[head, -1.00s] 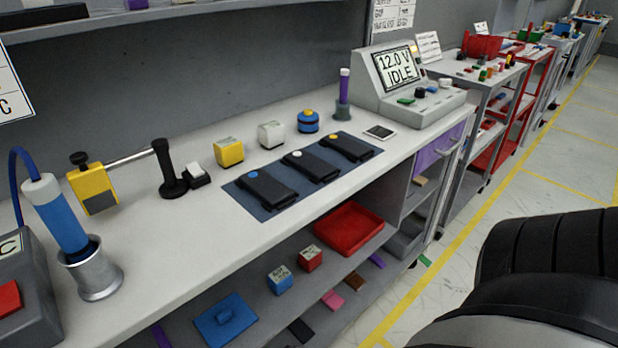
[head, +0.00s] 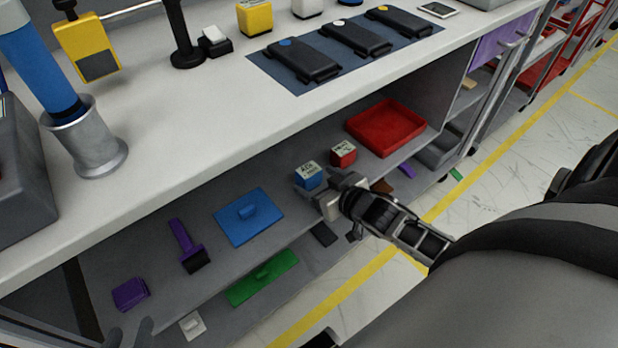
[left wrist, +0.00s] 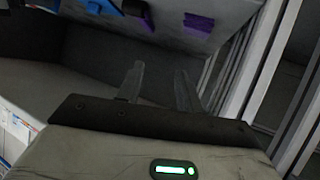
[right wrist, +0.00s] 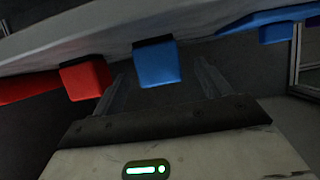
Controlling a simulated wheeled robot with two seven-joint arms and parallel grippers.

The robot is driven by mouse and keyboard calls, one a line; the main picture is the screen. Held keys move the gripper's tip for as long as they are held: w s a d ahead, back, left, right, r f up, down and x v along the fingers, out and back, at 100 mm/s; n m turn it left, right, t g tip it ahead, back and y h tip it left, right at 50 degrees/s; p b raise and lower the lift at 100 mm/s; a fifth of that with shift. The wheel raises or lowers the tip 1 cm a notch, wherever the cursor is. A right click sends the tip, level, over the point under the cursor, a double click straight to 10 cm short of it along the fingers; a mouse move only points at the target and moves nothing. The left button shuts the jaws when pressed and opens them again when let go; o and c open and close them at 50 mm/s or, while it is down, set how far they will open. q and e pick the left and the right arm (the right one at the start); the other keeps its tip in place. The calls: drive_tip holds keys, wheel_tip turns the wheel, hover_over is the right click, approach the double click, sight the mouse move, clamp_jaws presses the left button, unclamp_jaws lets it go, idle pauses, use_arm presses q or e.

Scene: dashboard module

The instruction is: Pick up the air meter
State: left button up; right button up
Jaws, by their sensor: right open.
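A small blue box (head: 308,177) with a white label on top stands on the lower shelf; the label seems to begin with "AIR". My right gripper (head: 326,184) is open just in front of it. In the right wrist view the blue box (right wrist: 157,66) shows beyond and between the spread fingers (right wrist: 160,82), apart from them. A similar red box (head: 343,153) stands close behind to the right, and shows left of the blue one in the right wrist view (right wrist: 85,78).
The white worktop (head: 190,120) overhangs the shelf (head: 150,255).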

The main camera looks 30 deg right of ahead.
sight(304, 173)
drive_tip(key=shift+w+f, duration=0.25)
drive_tip(key=shift+w, duration=0.3)
drive_tip(key=b+x, duration=0.1)
drive_tip(key=x, duration=0.3)
drive_tip(key=shift+w+f+b, duration=0.1)
drive_tip(key=shift+w+b, duration=0.1)
drive_tip(key=shift+b, duration=0.15)
drive_tip(key=shift+w, duration=0.25)
use_arm(q)
drive_tip(key=f, duration=0.3)
drive_tip(key=shift+w+d+g, duration=0.2)
drive_tip(key=shift+d+g, duration=0.1)
drive_tip(key=shift+d, duration=0.05)
use_arm(e)
drive_tip(key=c, duration=1.2)
